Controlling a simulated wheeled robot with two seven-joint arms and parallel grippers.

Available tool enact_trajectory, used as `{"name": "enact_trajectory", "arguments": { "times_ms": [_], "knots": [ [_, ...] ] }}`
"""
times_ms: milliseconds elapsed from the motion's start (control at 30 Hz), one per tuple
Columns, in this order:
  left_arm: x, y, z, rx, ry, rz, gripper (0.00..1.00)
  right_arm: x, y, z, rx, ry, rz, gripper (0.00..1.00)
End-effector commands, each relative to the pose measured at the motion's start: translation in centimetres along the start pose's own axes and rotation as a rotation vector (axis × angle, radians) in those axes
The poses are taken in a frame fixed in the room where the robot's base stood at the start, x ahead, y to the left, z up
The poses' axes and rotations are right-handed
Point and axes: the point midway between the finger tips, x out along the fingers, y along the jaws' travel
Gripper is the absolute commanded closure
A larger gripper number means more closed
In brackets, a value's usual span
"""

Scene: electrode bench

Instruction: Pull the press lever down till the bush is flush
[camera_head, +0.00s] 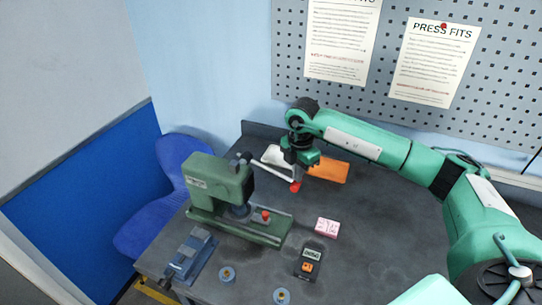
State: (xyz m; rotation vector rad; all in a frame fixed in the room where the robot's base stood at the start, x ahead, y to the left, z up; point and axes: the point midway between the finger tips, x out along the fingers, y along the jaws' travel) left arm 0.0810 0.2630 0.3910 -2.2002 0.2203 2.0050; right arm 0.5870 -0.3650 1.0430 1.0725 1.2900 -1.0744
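The green press (220,184) stands on the bench at the left. Its lever (271,170) slants down to the right from the pivot at the top of the press and ends in a red knob (296,186). My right gripper (299,173) points down at the knob end of the lever, very close to it. Its fingers are small and dark, so I cannot tell whether they close on the lever. A small red-topped piece (265,215) sits on the press base. I cannot make out the bush or whether it is flush. My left gripper is not in view.
A blue-grey vise (191,255) stands at the front left. The bench (385,225) is clear at right.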

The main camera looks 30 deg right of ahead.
Motion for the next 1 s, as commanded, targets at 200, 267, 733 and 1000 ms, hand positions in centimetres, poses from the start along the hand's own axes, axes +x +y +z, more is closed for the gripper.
{"name": "enact_trajectory", "arguments": {
  "times_ms": [200, 267, 733, 1000],
  "knots": [
    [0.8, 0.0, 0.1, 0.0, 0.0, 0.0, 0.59, 1.2, 0.2, -0.3, -0.002, 0.002, -0.001, 1.0],
    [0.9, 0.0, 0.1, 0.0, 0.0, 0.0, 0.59, 1.4, 0.2, -0.3, -0.002, 0.002, -0.001, 1.0],
    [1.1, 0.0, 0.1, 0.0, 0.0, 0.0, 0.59, 1.8, 0.3, -0.3, -0.002, 0.002, -0.002, 1.0],
    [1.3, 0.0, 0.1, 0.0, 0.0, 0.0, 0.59, 2.0, 0.4, -0.3, -0.002, 0.002, -0.002, 1.0]
  ]
}}
